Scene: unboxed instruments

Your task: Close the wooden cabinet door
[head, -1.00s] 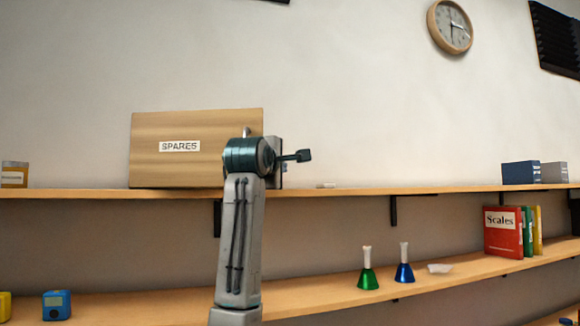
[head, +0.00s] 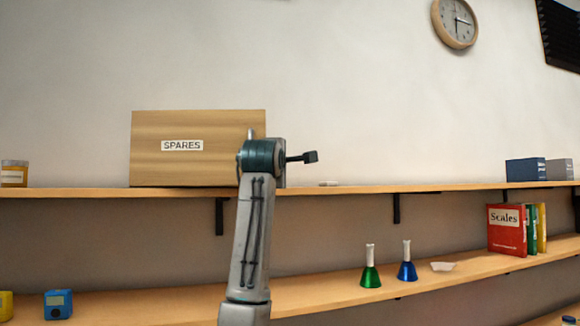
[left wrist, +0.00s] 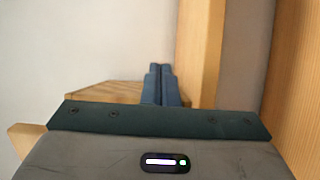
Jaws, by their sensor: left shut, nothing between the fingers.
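The wooden cabinet (head: 190,165) stands on the upper shelf at the left in the head view. Its flat wooden face carries a SPARES label, and a pale upright bar (head: 250,133) shows near its right edge. My left arm covers the cabinet's lower right corner, so I cannot tell how far the door stands open. My left gripper (head: 312,156) points right, shut and empty, just right of the cabinet. In the left wrist view its closed fingers (left wrist: 160,85) appear in front of a wooden piece (left wrist: 95,94); contact is unclear. My right gripper is not in view.
The upper shelf (head: 430,189) is mostly clear right of the gripper, with a small pale item (head: 329,183) on it. Blue boxes (head: 525,170) stand far right, a jar (head: 14,173) far left.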

